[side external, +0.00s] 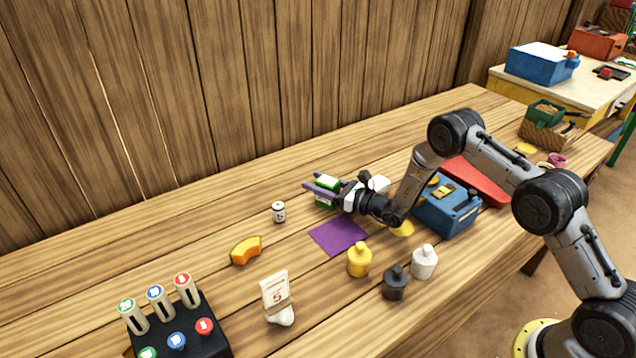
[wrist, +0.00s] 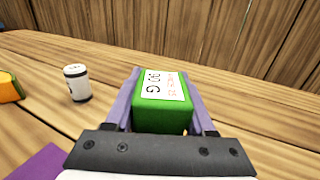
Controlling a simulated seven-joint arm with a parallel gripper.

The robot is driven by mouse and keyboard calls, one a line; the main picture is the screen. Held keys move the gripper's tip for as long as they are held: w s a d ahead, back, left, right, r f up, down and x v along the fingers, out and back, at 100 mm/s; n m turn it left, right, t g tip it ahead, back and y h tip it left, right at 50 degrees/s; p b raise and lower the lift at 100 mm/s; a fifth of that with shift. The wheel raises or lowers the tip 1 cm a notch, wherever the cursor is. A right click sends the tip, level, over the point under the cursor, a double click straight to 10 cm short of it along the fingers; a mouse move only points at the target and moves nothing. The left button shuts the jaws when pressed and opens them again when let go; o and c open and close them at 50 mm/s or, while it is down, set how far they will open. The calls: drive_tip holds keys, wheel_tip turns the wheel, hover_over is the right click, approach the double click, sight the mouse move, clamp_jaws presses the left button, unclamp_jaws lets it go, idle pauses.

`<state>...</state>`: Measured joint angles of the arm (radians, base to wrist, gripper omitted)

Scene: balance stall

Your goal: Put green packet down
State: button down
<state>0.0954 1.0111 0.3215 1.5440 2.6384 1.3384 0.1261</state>
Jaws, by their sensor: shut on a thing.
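The green packet (wrist: 160,112) is a small green block with a white label that reads "90 G" in the wrist view. My gripper (wrist: 165,95) is shut on it, with one purple finger along each side. In the side view my gripper (side external: 322,186) points left and holds the green packet (side external: 327,193) over the table, just behind the purple mat (side external: 338,236). I cannot tell whether the packet's underside touches the wood. A corner of the purple mat (wrist: 32,165) shows at the lower left of the wrist view.
A small white can (side external: 279,212) stands left of the packet. A blue scale (side external: 447,208) is at right. Wood behind the packet is clear.

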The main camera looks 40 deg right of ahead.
drive_tip(key=shift+c, duration=1.2)
unclamp_jaws()
drive_tip(key=shift+f, duration=0.15)
